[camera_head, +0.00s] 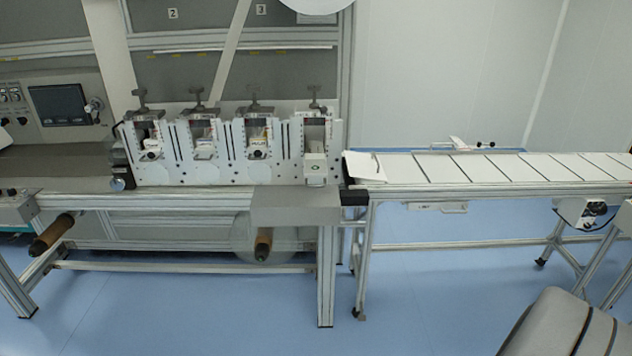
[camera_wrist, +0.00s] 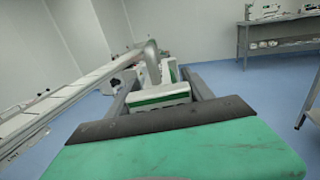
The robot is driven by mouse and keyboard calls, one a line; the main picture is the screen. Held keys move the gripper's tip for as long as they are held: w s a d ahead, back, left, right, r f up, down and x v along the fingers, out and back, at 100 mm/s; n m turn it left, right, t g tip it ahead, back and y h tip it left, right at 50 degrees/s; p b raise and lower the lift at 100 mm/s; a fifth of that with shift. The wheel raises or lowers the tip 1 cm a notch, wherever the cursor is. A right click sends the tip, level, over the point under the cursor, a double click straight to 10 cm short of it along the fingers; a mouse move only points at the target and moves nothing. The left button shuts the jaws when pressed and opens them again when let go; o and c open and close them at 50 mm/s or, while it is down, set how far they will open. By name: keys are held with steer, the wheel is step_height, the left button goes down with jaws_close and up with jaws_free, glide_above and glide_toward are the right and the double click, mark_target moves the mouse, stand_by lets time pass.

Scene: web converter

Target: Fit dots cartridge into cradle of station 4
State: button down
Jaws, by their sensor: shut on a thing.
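In the wrist view my gripper (camera_wrist: 158,74) is shut on a white piece with green stripes, which I take to be the dots cartridge (camera_wrist: 160,98). A grey curved part rises from it. Its far end is partly hidden, and no dots mark is readable. In the head view a row of white stations stands on the machine. The rightmost, which I take to be station 4 (camera_head: 328,132), has a tall opening and a small white block (camera_head: 315,169) low at its front. The gripper is outside the head view and apart from the stations.
Other stations to the left hold white pieces (camera_head: 258,144). A white slatted conveyor (camera_head: 490,168) runs right of the machine, with a paper sheet (camera_head: 364,166) at its near end. Blue floor (camera_head: 430,290) is open in front. A bench (camera_wrist: 275,38) stands at the wrist view's right.

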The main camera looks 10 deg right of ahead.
steer(key=shift+s+f, duration=0.2)
steer(key=shift+f, duration=0.05)
steer(key=s+d+m+g, duration=0.2)
steer(key=s+m+g, duration=0.1)
steer(key=s+g, duration=0.3)
steer(key=w+t, duration=0.1)
steer(key=w, duration=0.2)
steer(key=w+a+t, duration=0.1)
steer(key=w, duration=0.2)
steer(key=w+a+n+t, duration=0.1)
steer(key=w, duration=0.1)
steer(key=shift+w+a, duration=0.1)
steer(key=shift+w, duration=0.3)
steer(key=w+a+f+n+t+y, duration=0.1)
steer(key=w+a+n+t, duration=0.3)
steer(key=w+a, duration=0.55)
steer(key=w+a+f+n+t+y, duration=0.25)
steer(key=w+a+t, duration=0.4)
steer(key=w, duration=0.65)
steer(key=w+a+n+t+y, duration=0.2)
steer(key=w+a+y, duration=0.1)
steer(key=a, duration=0.7)
steer(key=w+a+n+t+y, duration=0.2)
steer(key=w+a+n+y, duration=0.1)
steer(key=a, duration=0.8)
steer(key=w+a+f+n+t+y, duration=0.1)
steer(key=w+a+n+t+y, duration=0.2)
steer(key=a, duration=0.7)
steer(key=shift+w+a, duration=0.15)
steer(key=shift+w, duration=0.45)
